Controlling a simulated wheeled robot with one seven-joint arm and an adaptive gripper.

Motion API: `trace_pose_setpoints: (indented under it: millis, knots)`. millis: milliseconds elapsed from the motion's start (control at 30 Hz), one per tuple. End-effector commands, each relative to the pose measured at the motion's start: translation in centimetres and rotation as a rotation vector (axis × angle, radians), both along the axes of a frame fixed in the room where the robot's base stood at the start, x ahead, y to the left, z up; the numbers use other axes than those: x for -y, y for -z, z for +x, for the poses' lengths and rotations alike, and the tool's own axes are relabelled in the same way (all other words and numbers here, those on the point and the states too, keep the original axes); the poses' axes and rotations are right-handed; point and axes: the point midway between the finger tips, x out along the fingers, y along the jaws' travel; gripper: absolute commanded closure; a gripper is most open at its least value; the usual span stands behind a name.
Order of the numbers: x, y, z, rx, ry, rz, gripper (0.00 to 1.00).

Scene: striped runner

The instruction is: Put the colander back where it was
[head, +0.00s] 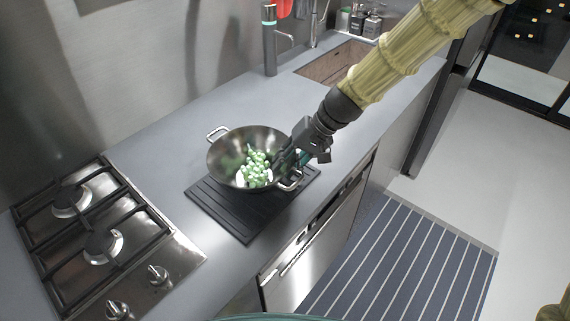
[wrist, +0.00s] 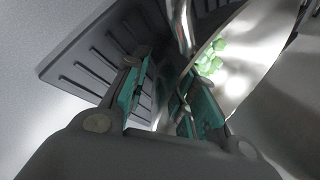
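The colander (head: 224,157) is a shiny metal bowl with two loop handles, holding several small round green pieces (head: 256,166). It stands on the black ribbed mat (head: 231,219) on the counter, roughly upright. My gripper (head: 296,165) is at its right rim, by the right handle (head: 291,183). In the wrist view, my gripper's teal-padded fingers (wrist: 165,104) are apart. The metal handle (wrist: 183,28) runs down between them, closer to the right finger, with a visible gap on the left. Its lower end is partly hidden by the fingers.
A gas hob (head: 101,242) lies to the left of the mat. A sink (head: 335,63) is at the back right, with a dark bottle-like cylinder (head: 269,42) beside it. A striped runner (head: 400,262) lies on the floor.

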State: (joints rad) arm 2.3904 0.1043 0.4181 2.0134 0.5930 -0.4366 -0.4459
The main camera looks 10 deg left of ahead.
Motion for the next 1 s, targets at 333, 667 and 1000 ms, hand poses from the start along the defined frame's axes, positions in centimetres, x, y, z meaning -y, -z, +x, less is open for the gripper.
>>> trace_pose_setpoints:
  millis: [333,667,1000]
  knots:
    - [2.8,-4.0,0.4,0.003,0.001,0.0,0.73]
    - [5.4,-7.9,0.7,0.001,0.0,0.0,0.73]
    - [6.4,-9.3,0.8,0.0,0.0,0.0,0.73]
